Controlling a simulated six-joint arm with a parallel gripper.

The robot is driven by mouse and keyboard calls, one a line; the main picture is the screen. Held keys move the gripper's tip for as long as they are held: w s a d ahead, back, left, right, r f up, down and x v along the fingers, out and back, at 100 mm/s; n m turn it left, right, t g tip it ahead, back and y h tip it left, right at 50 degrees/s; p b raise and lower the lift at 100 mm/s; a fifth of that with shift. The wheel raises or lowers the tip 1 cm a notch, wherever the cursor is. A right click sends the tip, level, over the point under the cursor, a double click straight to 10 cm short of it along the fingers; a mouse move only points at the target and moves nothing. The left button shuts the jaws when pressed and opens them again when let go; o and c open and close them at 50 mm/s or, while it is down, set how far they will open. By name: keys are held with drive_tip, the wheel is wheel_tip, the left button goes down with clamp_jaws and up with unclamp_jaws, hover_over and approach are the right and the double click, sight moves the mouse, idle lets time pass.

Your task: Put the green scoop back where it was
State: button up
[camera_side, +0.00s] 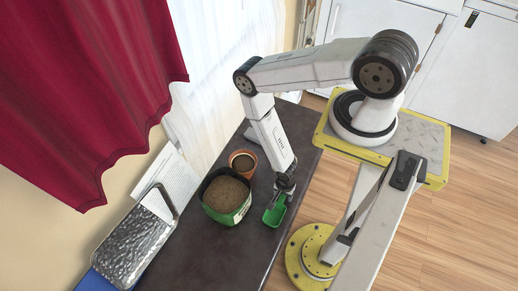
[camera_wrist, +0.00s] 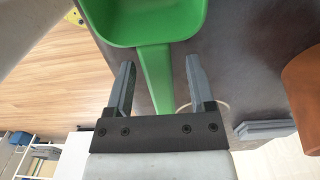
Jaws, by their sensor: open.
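The green scoop (camera_side: 274,214) appears to lie on the dark bench top, right of the green container of soil. In the wrist view, the scoop (camera_wrist: 155,68) has its bowl at the top and its handle running down between my fingers. My gripper (camera_wrist: 160,63) is open, with one finger on each side of the handle and gaps visible on both sides. In the side view, my gripper (camera_side: 285,186) is low over the bench at the handle end of the scoop. The handle's far end is hidden behind the gripper body.
The green container (camera_side: 240,214) of brown soil stands just left of the scoop. A terracotta pot (camera_side: 234,155) stands behind it and shows at the wrist view's right edge (camera_wrist: 305,95). A textured metal object (camera_side: 140,240) lies at left. The front bench top (camera_side: 215,262) is clear.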

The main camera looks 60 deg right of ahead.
wheel_tip(320, 180, up, 12)
idle(0.9)
drive_tip(key=shift+f, duration=0.1)
idle(0.4)
drive_tip(key=w+r+n+t, duration=0.1)
drive_tip(key=w+r+n, duration=0.7)
drive_tip(key=w+r, duration=1)
drive_tip(key=s+a+r+n, duration=0.1)
drive_tip(key=r+n, duration=0.4)
drive_tip(key=r, duration=0.7)
drive_tip(key=s+a+r+n+t, duration=0.1)
drive_tip(key=s+r+n, duration=0.2)
drive_tip(key=r, duration=0.8)
drive_tip(key=shift+a+r+n+t, duration=0.2)
drive_tip(key=shift+r+n+t, duration=0.15)
drive_tip(key=shift+n, duration=0.65)
